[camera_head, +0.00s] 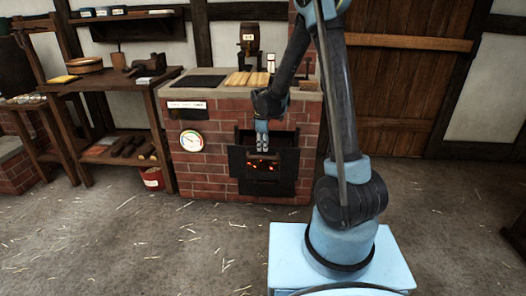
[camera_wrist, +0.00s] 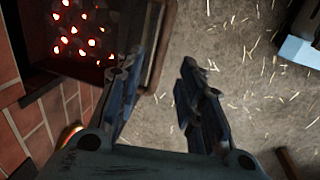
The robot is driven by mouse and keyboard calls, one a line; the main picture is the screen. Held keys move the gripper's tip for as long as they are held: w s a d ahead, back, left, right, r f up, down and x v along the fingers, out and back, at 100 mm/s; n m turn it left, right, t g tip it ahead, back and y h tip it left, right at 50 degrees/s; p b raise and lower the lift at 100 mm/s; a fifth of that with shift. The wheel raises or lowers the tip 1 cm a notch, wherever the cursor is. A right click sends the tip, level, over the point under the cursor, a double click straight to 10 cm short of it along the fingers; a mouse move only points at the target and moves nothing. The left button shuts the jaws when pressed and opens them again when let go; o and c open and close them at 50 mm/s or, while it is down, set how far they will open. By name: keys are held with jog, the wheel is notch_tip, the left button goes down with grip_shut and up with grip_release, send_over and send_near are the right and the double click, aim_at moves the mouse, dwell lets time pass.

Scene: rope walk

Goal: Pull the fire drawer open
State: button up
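The fire drawer is a dark metal box low in the front of the red brick stove, with glowing orange embers inside. In the head view its dark front panel (camera_head: 268,186) stands out from the brick face, with embers showing above it. My gripper (camera_head: 262,149) points down at the drawer, over the embers. In the wrist view my gripper (camera_wrist: 160,75) is open, its two fingers apart. The drawer's brownish front wall (camera_wrist: 156,45) reaches toward the gap between the fingers. I cannot tell whether either finger touches it.
The brick stove (camera_head: 208,165) has a round gauge (camera_head: 191,141) on its front. A wooden workbench (camera_head: 110,85) stands to its left, with a red bucket (camera_head: 152,179) beneath. A wooden door (camera_head: 405,80) is behind on the right. The straw-strewn floor (camera_head: 190,240) before the stove is clear.

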jog(key=r, duration=0.3)
jog(key=s+r, duration=0.1)
jog(key=r, duration=0.1)
jog(key=shift+d, duration=0.1)
dwell(0.3)
jog(key=s+d+r+m, duration=0.4)
jog(key=s+d+r, duration=0.1)
jog(key=s+d, duration=0.3)
jog(key=s+d+r+m, duration=0.4)
jog(key=s+d+r, duration=0.1)
jog(key=s+d, duration=0.3)
jog(key=s+d+f+m, duration=0.2)
jog(key=s+d+m, duration=0.2)
jog(key=s, duration=0.5)
jog(key=s+d+f+m, duration=0.3)
jog(key=s+d+m, duration=0.1)
jog(key=s, duration=0.6)
jog(key=shift+s+d+m, duration=0.15)
jog(key=shift+s+m, duration=0.1)
jog(key=shift+m, duration=0.45)
jog(key=shift+f, duration=0.1)
